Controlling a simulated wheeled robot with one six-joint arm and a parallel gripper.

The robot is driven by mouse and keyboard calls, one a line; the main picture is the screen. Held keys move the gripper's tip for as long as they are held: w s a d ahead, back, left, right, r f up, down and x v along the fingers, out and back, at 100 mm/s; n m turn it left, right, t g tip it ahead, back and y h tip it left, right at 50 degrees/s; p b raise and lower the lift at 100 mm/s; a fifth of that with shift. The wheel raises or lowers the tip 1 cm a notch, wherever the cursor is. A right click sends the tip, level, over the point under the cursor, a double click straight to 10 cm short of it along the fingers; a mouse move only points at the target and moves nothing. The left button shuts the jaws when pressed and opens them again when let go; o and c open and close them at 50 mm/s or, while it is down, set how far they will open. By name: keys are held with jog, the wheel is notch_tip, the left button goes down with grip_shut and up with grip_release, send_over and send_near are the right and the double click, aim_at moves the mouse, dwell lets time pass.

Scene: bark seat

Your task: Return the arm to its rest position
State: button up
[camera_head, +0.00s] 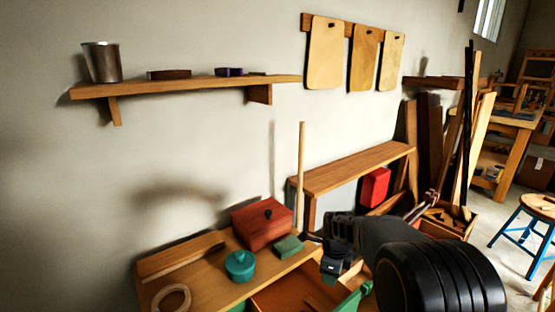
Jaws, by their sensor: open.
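My arm reaches in from the lower right, its thick black links in front of the bench. My gripper (322,256) is at the arm's left end, small and dark, over the right part of the low wooden bench (210,290). It is open, and I see nothing held in it. It is just right of a small green block (288,246) and a red wooden box with a dark knob (263,223). Whether it touches anything below cannot be told.
A teal lidded pot (239,265) and a pale ring (172,298) stand on the bench. An upright wooden rod (301,165) rises behind my gripper. A raised wooden shelf (355,168) and a red block (375,187) are close behind my arm. Open floor lies far right, by a blue-legged stool (535,228).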

jog(key=s+r+n+t+p, duration=0.1)
jog(key=s+r+n+p, duration=0.5)
jog(key=r, duration=0.4)
jog(key=s+r+n+t+p, duration=0.1)
jog(key=s+r+n+p, duration=0.6)
jog(key=r, duration=0.4)
jog(key=s+r+n+t+p, duration=0.1)
jog(key=s+r+n+p, duration=0.5)
jog(key=r+n+p, duration=0.2)
jog(key=shift+s+r+n, duration=0.25)
jog(key=shift+r+n, duration=0.95)
jog(key=shift+r, duration=0.35)
